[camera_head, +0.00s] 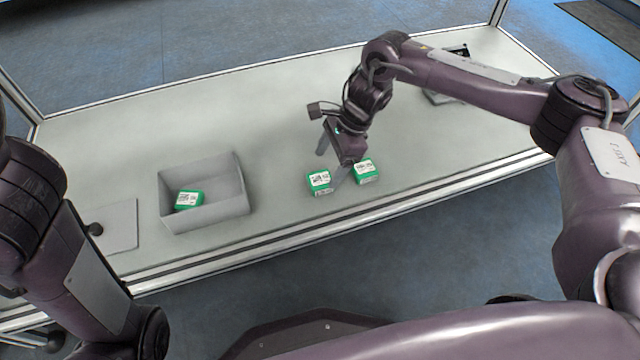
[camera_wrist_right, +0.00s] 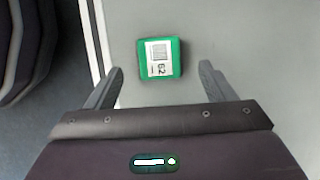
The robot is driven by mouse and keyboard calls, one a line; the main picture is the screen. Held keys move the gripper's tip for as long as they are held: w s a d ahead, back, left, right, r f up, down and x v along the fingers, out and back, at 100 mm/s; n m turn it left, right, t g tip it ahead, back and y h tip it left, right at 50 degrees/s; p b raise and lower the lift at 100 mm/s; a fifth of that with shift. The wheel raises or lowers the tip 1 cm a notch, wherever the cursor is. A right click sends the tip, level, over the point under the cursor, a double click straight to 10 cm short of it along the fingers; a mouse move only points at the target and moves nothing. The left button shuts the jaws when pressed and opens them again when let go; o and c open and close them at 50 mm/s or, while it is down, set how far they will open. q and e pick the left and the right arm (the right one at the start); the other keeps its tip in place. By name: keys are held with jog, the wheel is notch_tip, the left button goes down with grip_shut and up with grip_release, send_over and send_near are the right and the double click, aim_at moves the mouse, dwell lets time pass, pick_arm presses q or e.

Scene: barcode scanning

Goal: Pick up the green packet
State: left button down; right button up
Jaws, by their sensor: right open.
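Two small green packets with white labels lie on the table close to its front edge, a left one (camera_head: 318,182) and a right one (camera_head: 366,171). A third green packet (camera_head: 188,199) lies inside the grey bin (camera_head: 238,205). My right gripper (camera_head: 332,163) is open and empty, its near finger reaching down between the two table packets. In the right wrist view, one green packet (camera_wrist_right: 160,57) sits centred just ahead of the open fingertips (camera_wrist_right: 161,69), untouched; which table packet it is, I cannot tell for sure. My left gripper is out of view.
The grey bin stands on the left part of the long pale table (camera_head: 280,120). A flat grey plate (camera_head: 120,222) lies left of it. A dark-topped device (camera_head: 445,97) stands at the far right, partly behind my right arm. The table's middle is clear.

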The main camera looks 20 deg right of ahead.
aim_at(321, 178)
jog(key=b+x, duration=0.2)
jog(key=x, duration=0.1)
jog(key=b+x, duration=0.2)
jog(key=shift+d+f, duration=0.2)
jog(key=shift+d, duration=0.05)
jog(key=shift+r, duration=0.1)
jog(key=shift+c, duration=0.5)
jog(key=c, duration=1)
jog(key=shift+c, duration=0.3)
jog(key=shift+r, duration=0.15)
